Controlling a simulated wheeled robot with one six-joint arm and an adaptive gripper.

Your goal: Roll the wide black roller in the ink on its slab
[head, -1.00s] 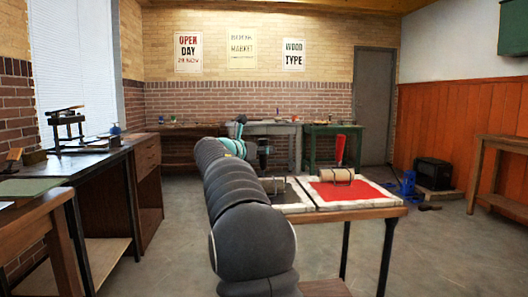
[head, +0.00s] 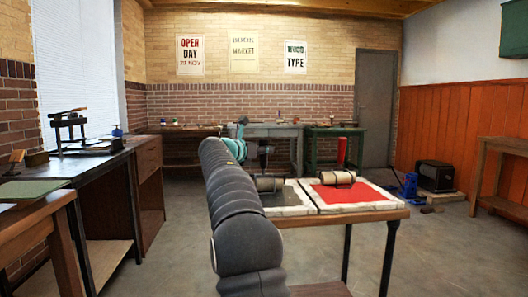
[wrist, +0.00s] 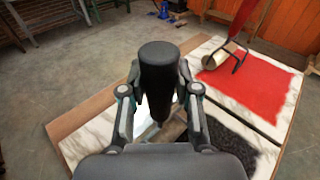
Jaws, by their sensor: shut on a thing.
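My gripper (wrist: 160,98) is shut on the black handle (wrist: 158,62) of the wide black roller, which stands up between the two fingers. In the head view the roller's dark drum (head: 269,184) shows low over the black-inked slab (head: 288,199), just right of my arm. I cannot tell whether the drum touches the ink. In the wrist view the black ink (wrist: 238,146) lies at lower right, with bare marble to the left. My palm hides the drum there.
Right of it is a slab with red ink (head: 350,193), bearing a tan roller (head: 338,177) with a red handle (head: 342,151). Both slabs lie on a wooden table (head: 390,215). A dark workbench (head: 90,165) stands at the left.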

